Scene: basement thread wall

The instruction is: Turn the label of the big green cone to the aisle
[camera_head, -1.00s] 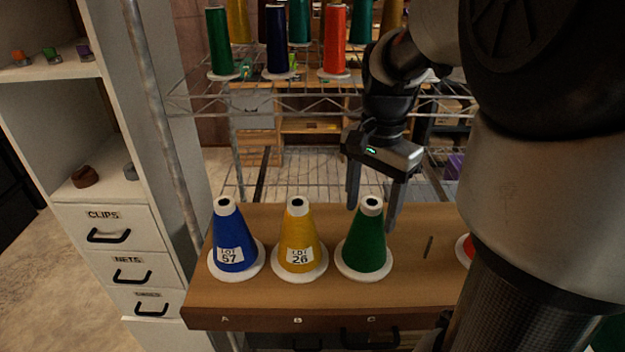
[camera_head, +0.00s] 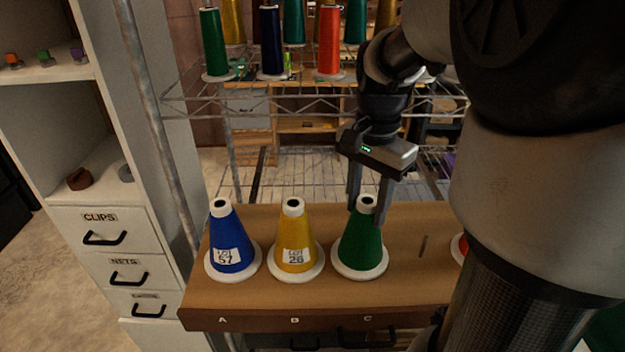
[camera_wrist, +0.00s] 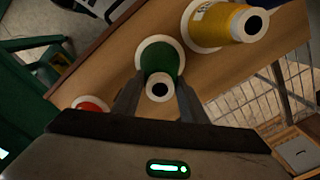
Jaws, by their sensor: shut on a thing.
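The green cone (camera_head: 361,246) stands upright on its white base at mark C of the brown shelf board. No label shows on the side facing the head camera. My gripper (camera_head: 367,213) reaches down from behind, shut on the cone's upper part with a finger on each side. In the wrist view the green cone (camera_wrist: 161,58) shows between the two fingers (camera_wrist: 157,90), its white top with a dark hole close to the palm. No label is visible on it there either.
A yellow cone (camera_head: 295,245) stands close to the left at B, and a blue cone (camera_head: 231,248) at A; both have labels facing the head camera. A wire rack (camera_head: 270,100) with tall spools stands behind.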

